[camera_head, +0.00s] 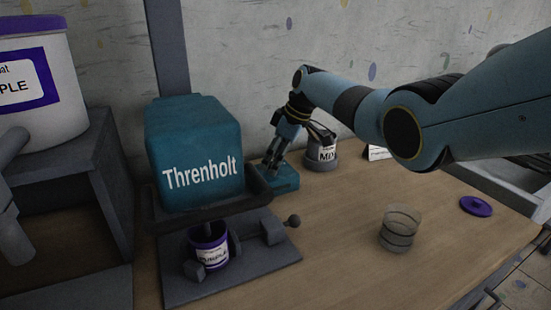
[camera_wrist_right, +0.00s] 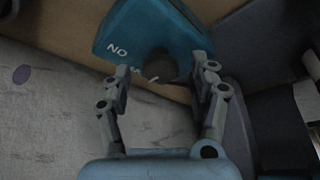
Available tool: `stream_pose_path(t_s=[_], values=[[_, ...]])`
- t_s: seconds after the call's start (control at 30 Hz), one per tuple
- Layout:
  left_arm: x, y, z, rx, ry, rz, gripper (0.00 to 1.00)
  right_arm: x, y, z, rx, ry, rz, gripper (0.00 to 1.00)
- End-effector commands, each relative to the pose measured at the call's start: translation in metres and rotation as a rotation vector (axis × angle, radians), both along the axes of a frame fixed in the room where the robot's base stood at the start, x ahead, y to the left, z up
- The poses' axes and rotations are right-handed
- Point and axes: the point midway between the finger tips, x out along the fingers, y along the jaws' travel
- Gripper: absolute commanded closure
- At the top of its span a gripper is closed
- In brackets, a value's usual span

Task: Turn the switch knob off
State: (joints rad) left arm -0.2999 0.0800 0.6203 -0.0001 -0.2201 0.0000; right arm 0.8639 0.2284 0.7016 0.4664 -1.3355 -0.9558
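The teal switch box (camera_head: 285,180) sits on the table beside the large teal Threnholt machine (camera_head: 195,150). In the right wrist view the switch box (camera_wrist_right: 135,28) shows white lettering and a dark round knob (camera_wrist_right: 160,66). My right gripper (camera_wrist_right: 160,66) is open, with one finger on each side of the knob. Gaps show between the fingers and the knob, so no grip on it is visible. In the head view my right gripper (camera_head: 274,160) reaches down at the switch box and hides the knob. My left gripper is not in view.
A purple-rimmed cup (camera_head: 208,248) stands under the machine on its grey base (camera_head: 245,275). A container marked MIX (camera_head: 321,155) stands close behind my right gripper. A clear ringed cup (camera_head: 399,230) and a purple disc (camera_head: 476,206) are on the right. The front middle of the table is clear.

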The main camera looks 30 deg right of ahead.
Motion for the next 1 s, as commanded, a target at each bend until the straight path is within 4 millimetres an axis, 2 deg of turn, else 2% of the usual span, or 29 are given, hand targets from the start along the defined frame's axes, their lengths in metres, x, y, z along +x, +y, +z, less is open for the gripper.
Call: stream_pose_path(t_s=[0.23,0.37,0.47,0.8,1.0], values=[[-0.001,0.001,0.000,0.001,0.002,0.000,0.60,0.000,0.000,0.001,0.000,0.000,-0.001,0.40],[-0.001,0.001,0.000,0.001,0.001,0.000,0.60,-0.002,-0.003,0.010,0.000,-0.002,-0.002,0.40],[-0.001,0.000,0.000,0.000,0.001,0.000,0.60,-0.007,-0.008,0.024,-0.001,-0.003,-0.001,0.40],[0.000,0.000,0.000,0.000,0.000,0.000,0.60,-0.027,-0.027,0.092,-0.001,-0.003,-0.001,0.40],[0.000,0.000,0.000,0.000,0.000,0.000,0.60,-0.033,-0.031,0.109,0.000,0.000,-0.001,0.40]])
